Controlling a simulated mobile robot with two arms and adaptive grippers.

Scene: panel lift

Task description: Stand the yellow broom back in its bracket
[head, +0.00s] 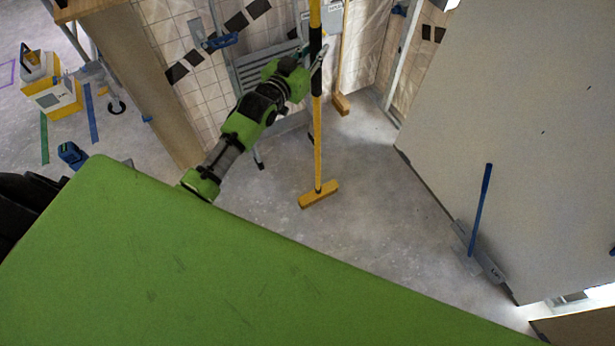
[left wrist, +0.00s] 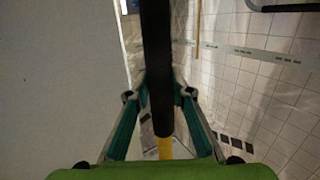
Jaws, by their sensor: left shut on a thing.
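The yellow broom (head: 318,150) stands roughly upright in the head view, with its yellow head (head: 319,194) at or just above the floor; I cannot tell if it touches. My left gripper (head: 315,62) is shut on the black grip section of its handle. In the left wrist view, the dark handle (left wrist: 157,50) runs between the two fingers of the left gripper (left wrist: 159,100), with yellow below. The top of the handle is cut off in the head view. I cannot make out the bracket for certain. My right gripper is not in view.
A second broom with a wooden handle (head: 341,60) stands behind by the tiled wall. A grey folding step (head: 265,70) is behind my left arm. A large pale panel (head: 520,130) and a blue-handled tool (head: 481,210) are at right. Floor around the broom head is clear.

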